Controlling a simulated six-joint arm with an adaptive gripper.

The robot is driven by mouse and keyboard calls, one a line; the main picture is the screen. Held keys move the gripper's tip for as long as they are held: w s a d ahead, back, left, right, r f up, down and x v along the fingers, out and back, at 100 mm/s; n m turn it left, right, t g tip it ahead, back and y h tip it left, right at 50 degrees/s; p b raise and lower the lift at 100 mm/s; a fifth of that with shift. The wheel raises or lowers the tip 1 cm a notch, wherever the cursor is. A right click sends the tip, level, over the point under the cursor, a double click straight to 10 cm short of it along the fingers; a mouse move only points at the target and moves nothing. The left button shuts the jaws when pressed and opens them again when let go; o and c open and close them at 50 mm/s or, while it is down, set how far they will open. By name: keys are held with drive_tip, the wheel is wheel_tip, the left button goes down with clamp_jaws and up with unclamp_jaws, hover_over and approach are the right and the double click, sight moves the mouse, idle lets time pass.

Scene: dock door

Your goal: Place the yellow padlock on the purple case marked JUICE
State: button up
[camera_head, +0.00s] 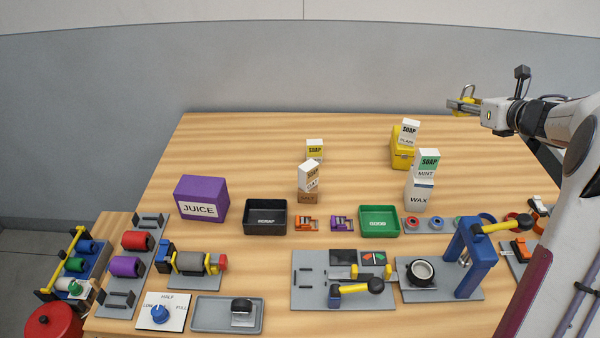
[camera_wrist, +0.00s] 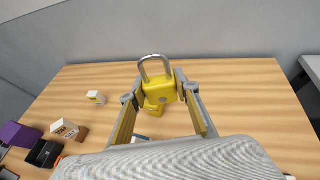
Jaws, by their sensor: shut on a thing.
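The yellow padlock (camera_wrist: 159,90) with its grey shackle is between the fingertips of my gripper (camera_wrist: 160,94), which is shut on it. In the head view my gripper (camera_head: 462,104) is at the upper right, raised above the table's right back part, with the padlock's shackle (camera_head: 468,92) pointing up. The purple case marked JUICE (camera_head: 202,198) stands at the table's left, far from my gripper. Its top looks bare. A corner of the case shows at the left edge of the wrist view (camera_wrist: 16,134).
A black SCRAP tray (camera_head: 265,230) stands right of the case, and a green GOOD tray (camera_head: 379,234) further right. Soap boxes are stacked on a yellow case (camera_head: 402,155) and a white WAX box (camera_head: 419,196). Fixtures crowd the front; the table's back left is clear.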

drive_tip(key=w+a+n+g+y, duration=0.1)
drive_tip(key=w+a+n+y, duration=0.1)
drive_tip(key=a, duration=0.8)
drive_tip(key=w+a+n+y, duration=0.1)
drive_tip(key=w+a+y, duration=0.1)
drive_tip(key=a, duration=0.9)
drive_tip(key=n+g+y, duration=0.5)
drive_tip(key=n+g, duration=0.2)
drive_tip(key=n, duration=0.1)
hover_over(199, 185)
wheel_tip(199, 185, down, 4)
drive_tip(key=shift+f, duration=0.45)
drive_tip(key=shift+f, duration=0.15)
drive_tip(key=shift+f, duration=3)
